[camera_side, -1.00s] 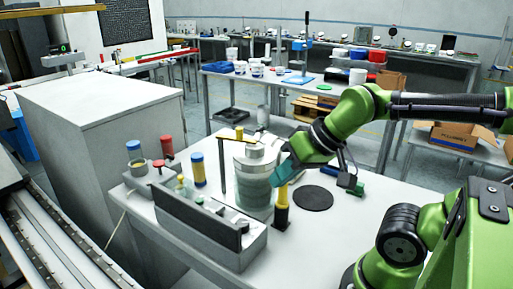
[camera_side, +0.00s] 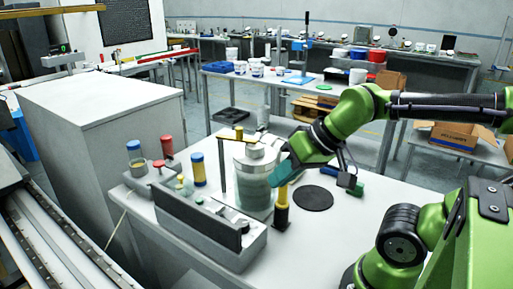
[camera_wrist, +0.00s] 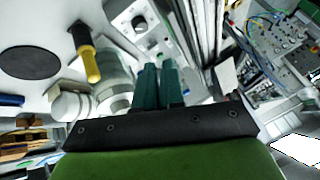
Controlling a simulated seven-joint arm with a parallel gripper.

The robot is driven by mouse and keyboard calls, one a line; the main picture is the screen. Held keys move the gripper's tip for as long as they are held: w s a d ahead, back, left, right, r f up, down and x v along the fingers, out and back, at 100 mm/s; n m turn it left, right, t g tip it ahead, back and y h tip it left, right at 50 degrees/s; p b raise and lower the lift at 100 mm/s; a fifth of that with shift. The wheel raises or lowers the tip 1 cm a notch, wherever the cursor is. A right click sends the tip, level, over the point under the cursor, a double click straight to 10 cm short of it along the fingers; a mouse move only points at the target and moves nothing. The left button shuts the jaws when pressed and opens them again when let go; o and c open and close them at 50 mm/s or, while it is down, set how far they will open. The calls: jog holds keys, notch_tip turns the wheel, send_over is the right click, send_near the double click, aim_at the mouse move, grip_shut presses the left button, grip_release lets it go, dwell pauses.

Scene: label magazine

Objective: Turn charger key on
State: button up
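The likely charger is a grey box (camera_side: 208,232) with a dark front panel, at the front of the bench in the side view. Small knobs and coloured buttons sit on its top face (camera_side: 197,200). In the wrist view, a light panel with round controls (camera_wrist: 139,22) shows beyond my fingertips. I cannot tell which control is the key. My gripper (camera_wrist: 160,70) has two dark green fingers close side by side, with nothing visible between them. In the side view, my gripper (camera_side: 279,174) hangs beside the jar, apart from the box; its fingertips are hard to make out.
A large lidded jar (camera_side: 252,182) stands behind the box. A black and yellow post (camera_side: 281,212) rises close to my gripper. A black disc (camera_side: 313,198) lies flat at the right. Blue-yellow (camera_side: 198,170) and red (camera_side: 167,147) cylinders stand at the left. The bench's front right is clear.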

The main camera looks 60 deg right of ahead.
jog(key=shift+o, duration=1.3)
jog(key=shift+w+f, duration=0.15)
jog(key=shift+f, duration=0.3)
jog(key=shift+o, duration=0.9)
jog(key=w+n+g, duration=0.1)
jog(key=w, duration=0.1)
jog(key=w+n+g, duration=0.1)
jog(key=w, duration=0.2)
jog(key=shift+w+d+h, duration=0.1)
jog(key=shift+w+h, duration=0.2)
jog(key=r+n+g+h, duration=0.1)
jog(key=n+g, duration=0.4)
jog(key=n, duration=1.5)
send_over(220, 207)
notch_tip(220, 207, down, 16)
jog(key=shift+f, duration=0.15)
grip_shut()
